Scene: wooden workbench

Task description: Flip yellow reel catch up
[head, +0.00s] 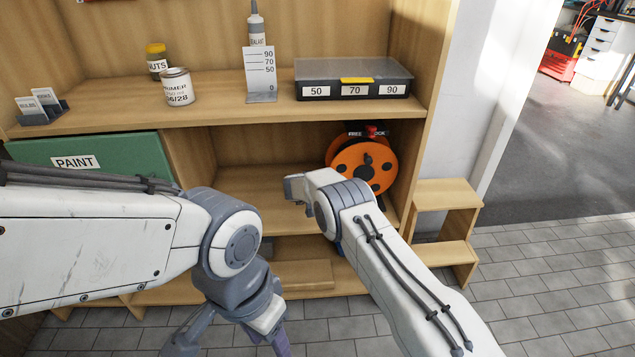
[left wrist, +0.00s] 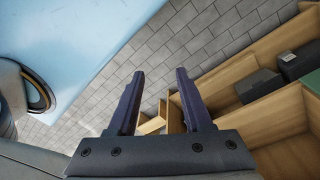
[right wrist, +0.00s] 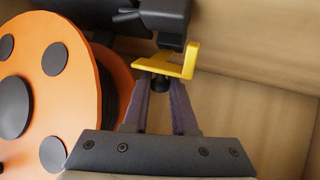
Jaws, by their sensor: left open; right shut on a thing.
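The orange cable reel (head: 350,160) stands in the open shelf bay under a "FREE / LOCK" label with a small red part (head: 371,130). In the right wrist view the reel (right wrist: 60,70) fills the left side. The yellow catch (right wrist: 190,60), an L-shaped piece, sits below a dark block (right wrist: 165,15). My right gripper (right wrist: 161,82) is shut at the catch, its fingertips around the dark stub under it. My right arm hides the catch and fingers in the head view. My left gripper (left wrist: 158,72) is open and empty, low in front of the bench.
The shelf above holds a lidded case (head: 353,78) marked 50, 70, 90, a height gauge (head: 260,75), a primer can (head: 178,86) and a nuts jar (head: 157,62). A green paint box (head: 120,150) is left of the bay. A wooden step (head: 445,195) stands right.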

